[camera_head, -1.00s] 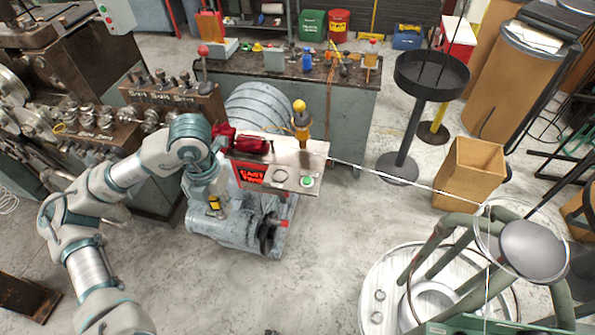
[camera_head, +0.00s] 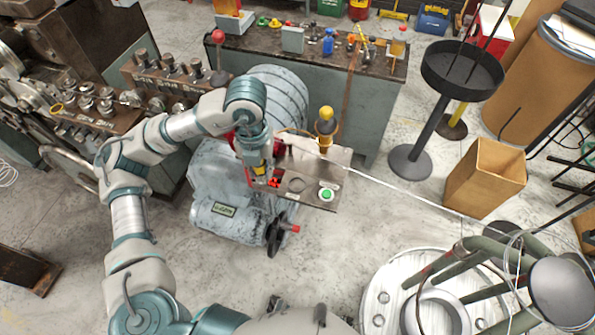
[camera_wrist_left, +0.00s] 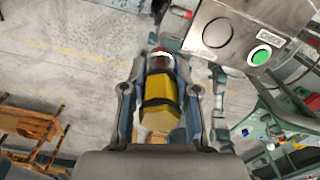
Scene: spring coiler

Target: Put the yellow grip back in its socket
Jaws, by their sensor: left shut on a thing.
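The yellow grip (camera_wrist_left: 160,98), with black bands and a red and metal end, lies between the fingers of my left gripper (camera_wrist_left: 165,85) in the wrist view. My left gripper (camera_head: 262,178) is shut on it and shows beside the left end of the grey control panel (camera_head: 318,159) in the head view. A round ring (camera_head: 296,185), which looks like the socket, sits on the panel beside a green button (camera_head: 327,194). The ring also shows in the wrist view (camera_wrist_left: 217,33), up and right of the grip, apart from it. My right gripper is out of view.
A yellow-topped knob (camera_head: 326,114) stands upright at the panel's back edge. A grey motor housing (camera_head: 222,190) is under the panel. A thin wire runs from the panel to the right. A workbench (camera_head: 330,75) with small items stands behind.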

